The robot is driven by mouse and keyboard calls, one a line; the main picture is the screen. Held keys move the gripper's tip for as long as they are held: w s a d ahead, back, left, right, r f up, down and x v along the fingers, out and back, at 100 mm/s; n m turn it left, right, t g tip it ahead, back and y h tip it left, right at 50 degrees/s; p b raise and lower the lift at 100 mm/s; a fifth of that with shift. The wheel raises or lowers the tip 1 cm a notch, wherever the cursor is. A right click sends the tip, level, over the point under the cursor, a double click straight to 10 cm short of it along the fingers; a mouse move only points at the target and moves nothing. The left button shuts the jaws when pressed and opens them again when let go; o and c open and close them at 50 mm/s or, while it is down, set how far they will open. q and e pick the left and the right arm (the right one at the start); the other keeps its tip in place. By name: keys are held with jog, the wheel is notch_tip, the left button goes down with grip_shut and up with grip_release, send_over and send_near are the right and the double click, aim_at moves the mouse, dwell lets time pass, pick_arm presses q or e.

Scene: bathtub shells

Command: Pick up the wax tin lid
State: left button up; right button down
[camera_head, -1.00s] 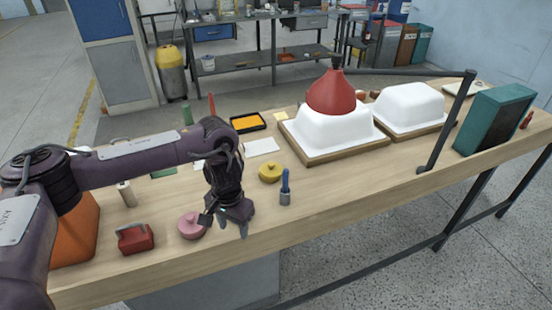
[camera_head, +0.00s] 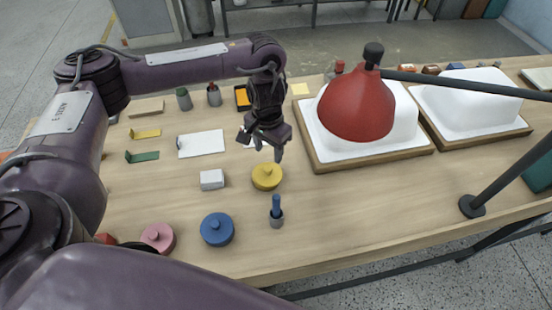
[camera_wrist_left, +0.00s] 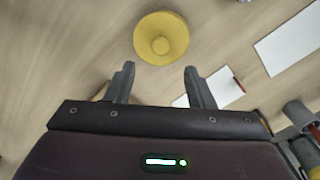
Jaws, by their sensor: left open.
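A yellow round tin with a knobbed lid (camera_head: 267,177) stands on the table in the middle of the head view. It also shows in the left wrist view (camera_wrist_left: 161,38), just beyond the fingertips. A blue round tin (camera_head: 217,229) and a pink one (camera_head: 158,238) also have knobbed lids; no label shows which is the wax tin. My left gripper (camera_head: 269,152) is open and empty, above and just behind the yellow tin, apart from it. Its two fingers show spread in the wrist view (camera_wrist_left: 159,72). My right gripper is not in view.
A blue-handled brush in a grey cup (camera_head: 276,213) and a white block (camera_head: 212,179) stand near the yellow tin. White tub shells (camera_head: 464,100), a red funnel-shaped lamp (camera_head: 357,103) and its dark arm (camera_head: 450,84) are at right. A white sheet (camera_head: 201,143) lies at left.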

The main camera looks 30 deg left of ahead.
aim_at(268, 169)
pick_arm(q)
jog(key=f, duration=0.1)
jog(key=f+b, duration=0.1)
jog(key=shift+s+f, duration=0.3)
jog(key=shift+f, duration=0.1)
notch_tip(268, 169, down, 4)
jog(key=shift+r+b, duration=0.1)
jog(key=shift+b, duration=0.5)
jog(key=shift+f, duration=0.5)
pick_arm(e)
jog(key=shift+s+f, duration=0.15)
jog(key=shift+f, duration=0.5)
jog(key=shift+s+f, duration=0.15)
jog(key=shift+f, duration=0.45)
pick_arm(q)
jog(key=shift+c, duration=0.3)
grip_shut()
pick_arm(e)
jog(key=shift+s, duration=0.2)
